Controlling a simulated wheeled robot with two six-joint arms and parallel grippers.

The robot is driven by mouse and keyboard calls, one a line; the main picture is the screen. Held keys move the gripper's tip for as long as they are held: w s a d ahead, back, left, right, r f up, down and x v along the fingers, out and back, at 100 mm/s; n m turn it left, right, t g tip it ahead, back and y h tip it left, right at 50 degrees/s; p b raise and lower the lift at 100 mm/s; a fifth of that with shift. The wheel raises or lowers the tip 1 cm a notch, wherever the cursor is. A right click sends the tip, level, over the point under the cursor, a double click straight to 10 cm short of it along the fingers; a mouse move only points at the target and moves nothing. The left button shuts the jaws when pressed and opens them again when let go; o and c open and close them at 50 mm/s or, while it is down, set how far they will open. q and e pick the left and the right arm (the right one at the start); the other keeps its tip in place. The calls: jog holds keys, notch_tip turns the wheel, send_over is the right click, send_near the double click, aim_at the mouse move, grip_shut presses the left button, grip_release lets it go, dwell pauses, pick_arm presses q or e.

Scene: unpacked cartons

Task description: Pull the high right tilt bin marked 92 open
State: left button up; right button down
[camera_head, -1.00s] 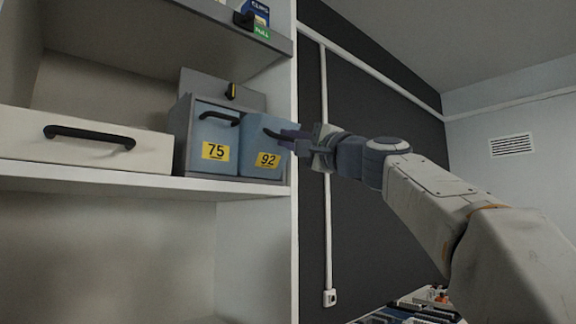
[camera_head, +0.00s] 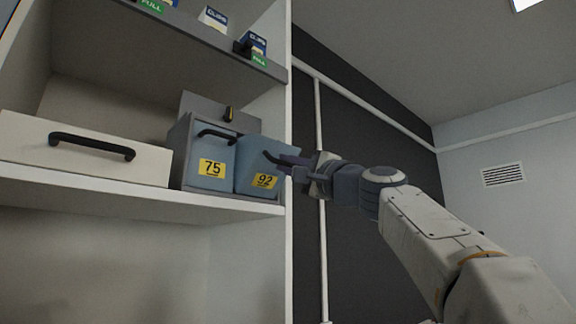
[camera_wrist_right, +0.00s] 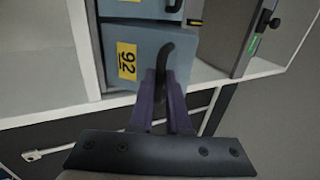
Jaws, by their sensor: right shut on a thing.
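The tilt bin marked 92 (camera_head: 252,178) is the right one of two blue-grey bins in a grey housing on the shelf. Its top leans out toward me, so it is tilted partly open. It also shows in the right wrist view (camera_wrist_right: 138,48), with its yellow label and dark curved handle (camera_wrist_right: 172,50). My right gripper (camera_head: 284,161) is shut on that handle; its purple fingers (camera_wrist_right: 161,88) lie on both sides of it. The bin marked 75 (camera_head: 209,160) beside it sits upright and closed. My left gripper is not in view.
A white drawer (camera_head: 85,148) with a black handle is left of the bins. Small labelled boxes (camera_head: 213,18) stand on the upper shelf. The cabinet's white side edge (camera_head: 289,240) is close to my right gripper. Space right of it is open.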

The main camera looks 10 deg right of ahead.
jog(key=c, duration=0.9)
grip_release()
jog(key=shift+w+f, duration=0.15)
jog(key=b+v, duration=0.5)
jog(key=v, duration=0.5)
jog(key=shift+s+b, duration=0.25)
jog(key=shift+b, duration=0.1)
